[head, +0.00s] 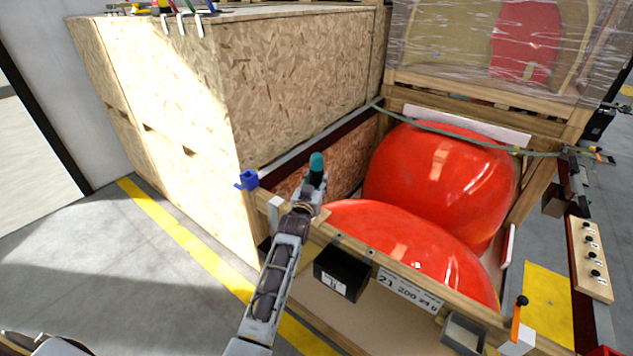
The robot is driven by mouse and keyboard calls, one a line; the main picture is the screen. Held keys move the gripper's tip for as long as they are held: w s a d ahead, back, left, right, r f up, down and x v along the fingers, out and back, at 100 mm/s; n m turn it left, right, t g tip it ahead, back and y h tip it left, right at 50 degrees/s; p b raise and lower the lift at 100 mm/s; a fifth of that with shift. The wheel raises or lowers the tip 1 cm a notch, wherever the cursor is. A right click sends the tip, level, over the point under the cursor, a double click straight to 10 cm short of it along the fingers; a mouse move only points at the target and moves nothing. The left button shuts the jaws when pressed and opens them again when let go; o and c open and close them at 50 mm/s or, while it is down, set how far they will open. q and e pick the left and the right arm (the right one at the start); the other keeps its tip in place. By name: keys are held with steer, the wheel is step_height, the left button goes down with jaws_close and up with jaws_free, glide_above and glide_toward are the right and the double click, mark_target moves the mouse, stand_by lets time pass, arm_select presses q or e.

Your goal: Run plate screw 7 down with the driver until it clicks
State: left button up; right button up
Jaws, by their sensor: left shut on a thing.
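My left gripper (305,196) is shut on the driver (317,165), over the crate's front wooden rail near its left corner. The driver's teal, rounded end points up above the fingers, with a dark part below it. Its lower end is hidden by the gripper, so I cannot tell whether it touches a screw. A white plate with black print (410,289) is on the front rail. Small dark spots show on the rail top; I cannot tell which, if any, is screw 7. My right gripper is not in view.
Two large red nosecones (440,180) lie in the open crate. A tall chipboard crate (290,85) stands close on the left. A black bin (341,272) and grey bin (463,334) hang on the front rail. A green strap (455,131) crosses behind. A knobbed wooden block (590,275) is at right.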

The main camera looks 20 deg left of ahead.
mark_target(315, 173)
arm_select(q)
steer(key=shift+r+p, duration=1.7)
steer(key=shift+r, duration=0.6)
steer(key=shift+f, duration=0.15)
